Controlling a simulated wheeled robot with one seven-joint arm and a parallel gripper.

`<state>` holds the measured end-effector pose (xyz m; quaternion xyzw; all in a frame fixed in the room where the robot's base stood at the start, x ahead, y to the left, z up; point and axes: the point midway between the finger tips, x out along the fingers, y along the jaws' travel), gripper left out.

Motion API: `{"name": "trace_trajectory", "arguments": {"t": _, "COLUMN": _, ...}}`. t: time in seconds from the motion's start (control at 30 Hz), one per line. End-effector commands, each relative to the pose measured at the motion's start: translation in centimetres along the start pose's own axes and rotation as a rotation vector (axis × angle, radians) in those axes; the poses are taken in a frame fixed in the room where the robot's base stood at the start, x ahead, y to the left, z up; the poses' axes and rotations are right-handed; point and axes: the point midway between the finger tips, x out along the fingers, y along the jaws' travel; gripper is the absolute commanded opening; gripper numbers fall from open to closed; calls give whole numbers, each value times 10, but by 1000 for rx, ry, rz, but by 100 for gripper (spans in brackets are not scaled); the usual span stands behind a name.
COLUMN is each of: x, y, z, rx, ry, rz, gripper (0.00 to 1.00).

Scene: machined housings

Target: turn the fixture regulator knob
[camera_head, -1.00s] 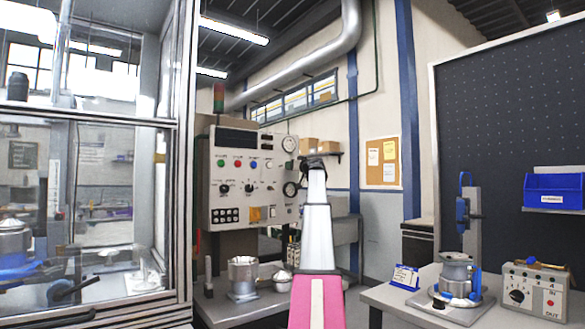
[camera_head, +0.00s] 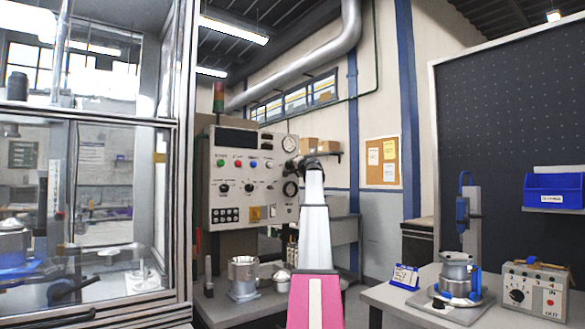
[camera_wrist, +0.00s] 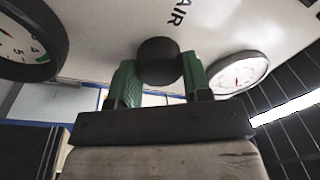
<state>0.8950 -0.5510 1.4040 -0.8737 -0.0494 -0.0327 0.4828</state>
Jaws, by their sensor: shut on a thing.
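The regulator knob (camera_wrist: 158,50) is a dark round knob on the pale panel, beside the lettering "AIR" in the wrist view. My gripper (camera_wrist: 160,72) has its green fingers on either side of the knob and is shut on it. In the head view my gripper (camera_head: 303,162) is at the right edge of the grey control panel (camera_head: 232,205), between two round gauges. The knob is hidden behind the gripper there. Its turn angle cannot be told, as no mark shows on it.
One gauge (camera_wrist: 238,73) lies close to the right finger, another (camera_wrist: 28,45) to the left. Coloured buttons (camera_head: 238,163) and black selectors are on the panel. A glass enclosure (camera_head: 110,180) stands left. A bench (camera_head: 385,297) with a fixture (camera_head: 458,280) and a control box (camera_head: 534,290) stands right.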

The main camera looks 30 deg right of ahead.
Motion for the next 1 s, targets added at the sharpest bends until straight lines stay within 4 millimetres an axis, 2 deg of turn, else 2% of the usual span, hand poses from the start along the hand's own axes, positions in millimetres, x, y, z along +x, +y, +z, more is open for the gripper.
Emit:
{"name": "trace_trajectory", "arguments": {"t": 0.2, "x": 0, "y": 0, "z": 1, "rx": 155, "ry": 11, "rz": 12, "gripper": 21}}
{"name": "trace_trajectory", "arguments": {"t": 0.43, "x": 0, "y": 0, "z": 1, "rx": 257, "ry": 20, "rz": 20, "gripper": 21}}
{"name": "trace_trajectory", "arguments": {"t": 1.0, "x": 0, "y": 1, "z": 1, "rx": 306, "ry": 23, "rz": 24, "gripper": 21}}
